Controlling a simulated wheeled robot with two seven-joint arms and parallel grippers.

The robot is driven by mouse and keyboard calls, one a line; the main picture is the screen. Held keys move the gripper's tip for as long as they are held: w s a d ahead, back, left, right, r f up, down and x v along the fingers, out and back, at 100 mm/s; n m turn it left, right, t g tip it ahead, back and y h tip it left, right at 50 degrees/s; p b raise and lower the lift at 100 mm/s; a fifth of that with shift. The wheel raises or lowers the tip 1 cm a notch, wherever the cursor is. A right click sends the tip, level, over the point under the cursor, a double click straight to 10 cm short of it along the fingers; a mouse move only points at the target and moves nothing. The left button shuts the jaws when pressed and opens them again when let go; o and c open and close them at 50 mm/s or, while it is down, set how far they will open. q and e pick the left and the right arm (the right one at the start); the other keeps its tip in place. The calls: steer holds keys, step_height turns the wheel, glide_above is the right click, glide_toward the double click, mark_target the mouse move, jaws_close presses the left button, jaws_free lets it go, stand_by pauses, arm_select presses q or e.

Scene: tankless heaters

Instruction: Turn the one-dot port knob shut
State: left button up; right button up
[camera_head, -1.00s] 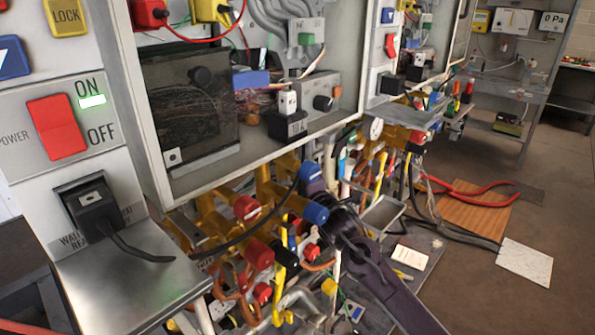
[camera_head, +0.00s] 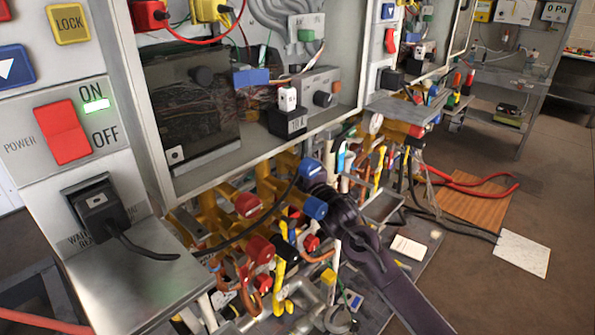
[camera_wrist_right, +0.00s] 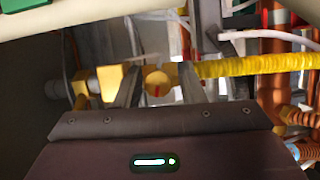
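Knobs stick out from brass fittings under the heater cabinet in the head view: an upper blue knob (camera_head: 311,170), a lower blue knob (camera_head: 315,208), an upper red knob (camera_head: 248,205) and a lower red knob (camera_head: 260,249). Dot marks are too small to read, so I cannot tell which is the one-dot port knob. My dark right gripper (camera_head: 322,192) is right beside the blue knobs. In the right wrist view its two fingers (camera_wrist_right: 159,78) are apart, with a round brass part (camera_wrist_right: 158,84) bearing a red line seen between them; contact is unclear. My left gripper is out of view.
The open heater cabinet (camera_head: 270,150) overhangs the fittings. A black cable (camera_head: 235,238) crosses in front of them. A metal shelf (camera_head: 135,285) juts out at lower left. Yellow corrugated pipe (camera_wrist_right: 255,65) and copper pipes (camera_wrist_right: 275,90) lie right in the wrist view.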

steer(key=shift+o, duration=0.7)
steer(key=b+v, duration=0.1)
steer(key=v, duration=0.7)
steer(key=shift+b, duration=0.4)
steer(key=shift+w, duration=0.1)
